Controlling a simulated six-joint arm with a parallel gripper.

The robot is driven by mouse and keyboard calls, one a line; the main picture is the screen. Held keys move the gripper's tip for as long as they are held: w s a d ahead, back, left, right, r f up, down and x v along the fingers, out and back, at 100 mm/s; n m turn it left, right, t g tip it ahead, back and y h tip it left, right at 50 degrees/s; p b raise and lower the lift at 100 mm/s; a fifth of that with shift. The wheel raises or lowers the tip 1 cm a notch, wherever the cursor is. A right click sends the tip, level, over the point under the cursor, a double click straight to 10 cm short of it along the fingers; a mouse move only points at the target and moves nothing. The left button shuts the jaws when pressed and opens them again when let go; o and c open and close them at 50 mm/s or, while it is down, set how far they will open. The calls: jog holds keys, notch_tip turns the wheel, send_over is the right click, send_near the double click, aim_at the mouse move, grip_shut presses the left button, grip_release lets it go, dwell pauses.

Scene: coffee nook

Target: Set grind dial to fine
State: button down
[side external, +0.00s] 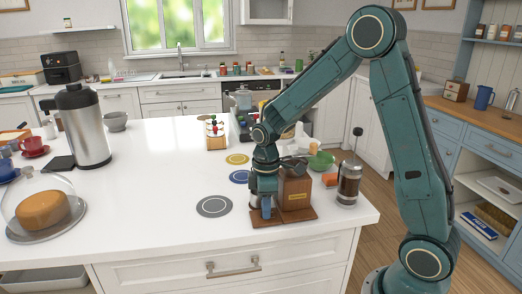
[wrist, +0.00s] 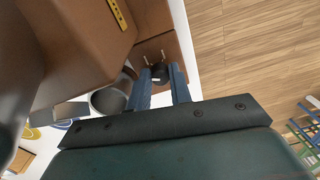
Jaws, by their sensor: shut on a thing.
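The coffee grinder (side external: 296,192) is a brown wooden box on a flat brown base (side external: 288,219) near the island's front right edge. My gripper (side external: 266,213) points down at its left side. In the wrist view the blue fingers of my gripper (wrist: 161,82) are shut on a small dark knob (wrist: 160,71), apparently the grind dial, low beside the grinder body (wrist: 85,45). Two thin metallic marks show just beyond the knob. The dial's setting cannot be read, and in the side view the dial is hidden behind my gripper.
A grey round cup (wrist: 108,101) is close beside the fingers in the wrist view. A French press (side external: 348,186) and a green bowl (side external: 321,160) stand right of the grinder. A grey round mat (side external: 214,206) lies to the left. The front middle of the counter is clear.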

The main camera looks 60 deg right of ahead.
jog(key=shift+n, duration=0.8)
jog(key=c, duration=1.3)
grip_release()
jog(key=shift+o, duration=0.2)
jog(key=shift+r, duration=0.15)
notch_tip(320, 180, up, 14)
jog(key=shift+w+d+f, duration=0.15)
jog(key=shift+f, duration=0.05)
